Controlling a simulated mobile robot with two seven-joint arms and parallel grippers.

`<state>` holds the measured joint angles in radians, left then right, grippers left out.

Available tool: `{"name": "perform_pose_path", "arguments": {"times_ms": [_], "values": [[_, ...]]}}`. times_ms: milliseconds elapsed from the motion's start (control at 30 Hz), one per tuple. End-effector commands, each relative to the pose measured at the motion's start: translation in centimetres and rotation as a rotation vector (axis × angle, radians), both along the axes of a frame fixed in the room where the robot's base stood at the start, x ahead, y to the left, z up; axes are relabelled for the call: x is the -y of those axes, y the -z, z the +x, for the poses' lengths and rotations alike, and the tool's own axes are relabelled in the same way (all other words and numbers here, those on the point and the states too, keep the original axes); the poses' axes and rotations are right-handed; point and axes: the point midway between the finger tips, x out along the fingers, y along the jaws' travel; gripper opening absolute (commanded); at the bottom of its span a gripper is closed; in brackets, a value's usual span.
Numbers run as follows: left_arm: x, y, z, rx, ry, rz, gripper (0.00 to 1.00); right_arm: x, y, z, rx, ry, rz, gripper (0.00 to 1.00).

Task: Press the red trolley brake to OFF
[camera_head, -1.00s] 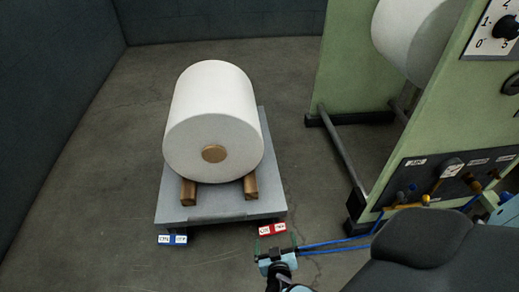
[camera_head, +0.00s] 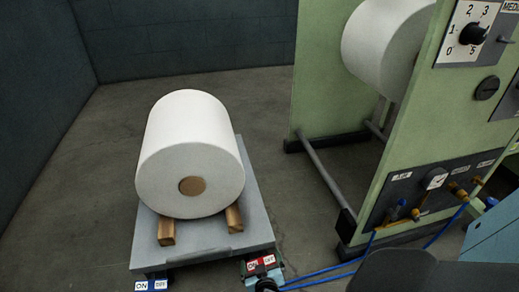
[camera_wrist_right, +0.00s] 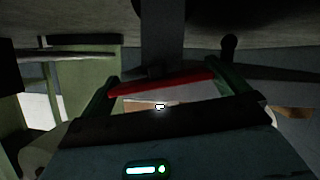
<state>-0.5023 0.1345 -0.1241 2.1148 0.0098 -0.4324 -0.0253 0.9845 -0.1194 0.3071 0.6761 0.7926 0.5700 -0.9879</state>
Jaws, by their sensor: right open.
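The red brake (camera_head: 261,262) is a small pedal with white ON and OFF labels at the front right edge of the grey trolley (camera_head: 206,255). It also shows in the right wrist view as a red bar (camera_wrist_right: 165,88) lying across between the green fingers. My right gripper (camera_head: 263,270) is low at the front of the red brake, with its fingers apart on either side of it. In the right wrist view the right gripper (camera_wrist_right: 170,92) is open. Contact with the brake cannot be told. My left gripper is not in view.
A blue pedal (camera_head: 152,285) with ON and OFF labels is at the trolley's front left. A large white roll (camera_head: 190,140) rests on wooden blocks on the trolley. A green machine (camera_head: 400,130) stands at the right. Blue hoses (camera_head: 325,277) run along the floor near my right gripper.

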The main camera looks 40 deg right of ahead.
Motion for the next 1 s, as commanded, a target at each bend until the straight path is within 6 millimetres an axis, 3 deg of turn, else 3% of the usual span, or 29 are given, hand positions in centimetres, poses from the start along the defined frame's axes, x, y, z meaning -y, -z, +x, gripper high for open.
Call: {"name": "perform_pose_path", "arguments": {"times_ms": [267, 533, 733, 1000], "values": [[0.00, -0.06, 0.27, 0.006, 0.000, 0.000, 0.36, 0.08, 0.04, 0.12, -0.001, -0.001, 0.001, 1.00], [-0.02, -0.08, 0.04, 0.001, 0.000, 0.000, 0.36, 0.09, 0.03, 0.09, 0.000, 0.000, 0.000, 0.68], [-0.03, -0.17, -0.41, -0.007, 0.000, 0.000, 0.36, 0.19, 0.00, 0.05, 0.026, -0.001, 0.039, 0.68], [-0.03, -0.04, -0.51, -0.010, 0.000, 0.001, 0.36, 0.47, 0.11, -0.18, 0.132, -0.001, 0.216, 0.68]]}}
